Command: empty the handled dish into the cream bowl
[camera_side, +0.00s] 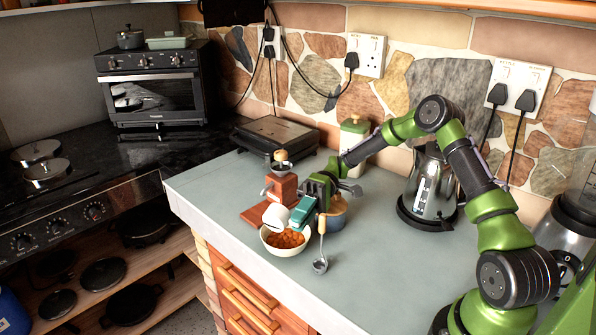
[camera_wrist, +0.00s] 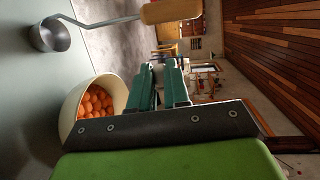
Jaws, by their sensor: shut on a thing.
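The cream bowl (camera_side: 267,241) stands on the counter with orange-brown pieces in it. In the wrist view the cream bowl (camera_wrist: 70,112) shows at the left with round orange pieces inside. The white handled dish (camera_side: 275,216) is tipped on its side above the bowl's back rim. My gripper (camera_side: 299,214) is shut on the dish, its teal fingers reaching down from the right. In the wrist view my gripper (camera_wrist: 160,68) points away, and I cannot make out the dish there. The dish's inside is hidden, so I cannot tell whether anything is in it.
A ladle (camera_side: 321,263) lies right of the bowl; it also shows in the wrist view (camera_wrist: 48,36). A blue-grey pot (camera_side: 333,222) stands close behind my gripper. A wooden grinder (camera_side: 282,188) stands behind the dish. A kettle (camera_side: 429,186) is at the right. The front counter is clear.

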